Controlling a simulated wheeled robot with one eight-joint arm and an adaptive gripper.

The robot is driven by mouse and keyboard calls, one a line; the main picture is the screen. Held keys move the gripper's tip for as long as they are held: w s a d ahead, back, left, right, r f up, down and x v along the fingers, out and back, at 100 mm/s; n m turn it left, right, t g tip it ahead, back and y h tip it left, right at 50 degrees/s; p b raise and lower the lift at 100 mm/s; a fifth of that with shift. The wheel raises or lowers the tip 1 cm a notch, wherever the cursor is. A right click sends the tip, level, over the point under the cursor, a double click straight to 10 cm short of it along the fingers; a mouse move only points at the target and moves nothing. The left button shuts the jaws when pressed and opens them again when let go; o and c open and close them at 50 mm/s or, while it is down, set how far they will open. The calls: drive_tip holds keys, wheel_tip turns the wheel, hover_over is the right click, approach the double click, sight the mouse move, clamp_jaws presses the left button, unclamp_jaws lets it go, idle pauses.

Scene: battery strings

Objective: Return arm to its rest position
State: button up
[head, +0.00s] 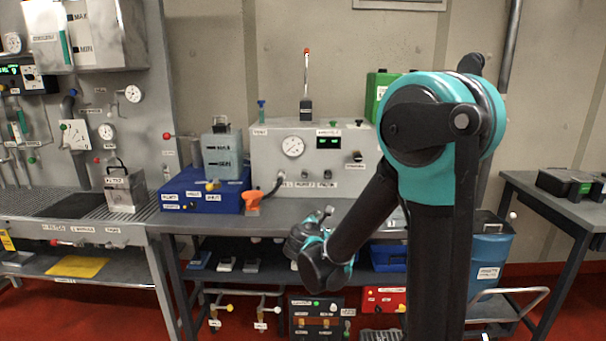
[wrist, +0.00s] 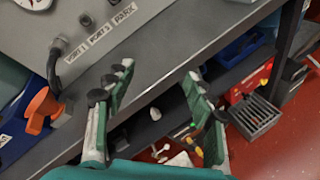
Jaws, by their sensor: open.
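My arm stands in the right half of the head view, bent at a large teal joint, with its forearm reaching down and left. My gripper (head: 318,222) hangs in front of the bench edge, partly hidden behind my own forearm. In the wrist view my gripper (wrist: 160,95) is open, its two green-padded fingers spread wide with nothing between them. The fingers point toward the front edge of the grey bench (wrist: 150,60) and the lower shelf. I cannot tell the exact gap between the fingers and the bench edge.
A grey console (head: 270,155) with a gauge stands on the bench. Left of my gripper are an orange handheld tool (head: 252,199) and a blue case (head: 200,192). A blue drum (head: 490,250) and a cart stand at the right. Boxes lie under the bench.

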drive_tip(key=s+d+f+m+g, duration=0.6)
drive_tip(key=s+d+f+m, duration=0.1)
drive_tip(key=s+d+m, duration=0.6)
drive_tip(key=s+f+m+g+y, duration=0.1)
drive_tip(key=s+f+m+y, duration=0.1)
drive_tip(key=s+m, duration=0.3)
drive_tip(key=s+f+m+g+y, duration=0.2)
drive_tip(key=s+f+m, duration=0.2)
drive_tip(key=s, duration=0.5)
drive_tip(key=shift+a+m, duration=0.3)
drive_tip(key=shift+m, duration=0.8)
drive_tip(key=shift+c, duration=0.6)
